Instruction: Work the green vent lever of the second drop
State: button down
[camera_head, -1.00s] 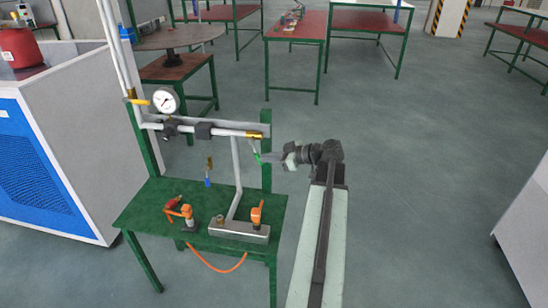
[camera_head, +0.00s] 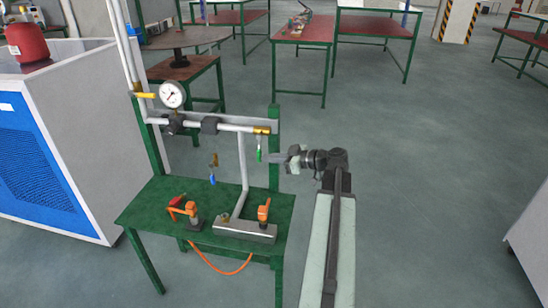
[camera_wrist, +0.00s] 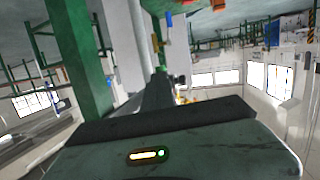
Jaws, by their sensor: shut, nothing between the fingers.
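The green vent lever (camera_head: 259,155) hangs close to straight down under the brass valve (camera_head: 262,130) at the right end of the white pipe. My gripper (camera_head: 272,158) is shut and empty, just right of the lever in the head view. I cannot tell whether its tip touches the lever. In the wrist view my closed fingers (camera_wrist: 156,95) point away from the camera beside the green post (camera_wrist: 82,50).
A blue-handled lever (camera_head: 212,178) hangs further left. A pressure gauge (camera_head: 172,94) and a yellow handle (camera_head: 144,95) are on the piping. The green table (camera_head: 150,203) carries orange-handled fittings (camera_head: 264,210) and a metal block (camera_head: 235,231).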

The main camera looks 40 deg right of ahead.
jog(key=shift+a, duration=0.1)
jog(key=s+d, duration=0.6)
jog(key=s, duration=0.6)
jog(key=shift+s, duration=0.35)
